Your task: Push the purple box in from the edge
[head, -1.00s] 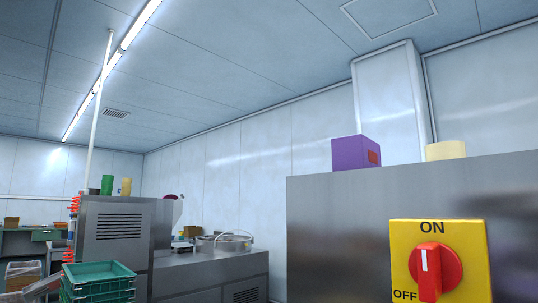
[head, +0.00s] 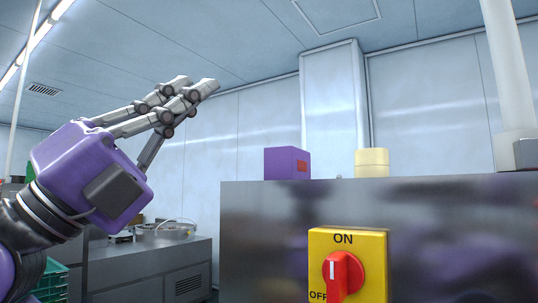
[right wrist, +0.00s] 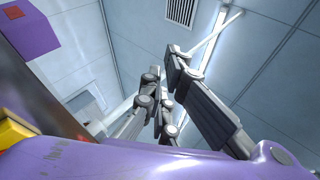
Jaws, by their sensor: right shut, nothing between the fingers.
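The purple box (head: 285,164) with a red-orange patch stands upright on top of the tall steel cabinet (head: 265,235), close to its front left corner. It also shows at the upper left of the right wrist view (right wrist: 30,25).
A pale yellow roll (head: 372,162) stands on the cabinet right of the box. A white post (head: 508,65) rises further right. A yellow panel with a red ON/OFF switch (head: 343,272) sticks out from the cabinet front. A lower steel counter (head: 150,265) lies behind left.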

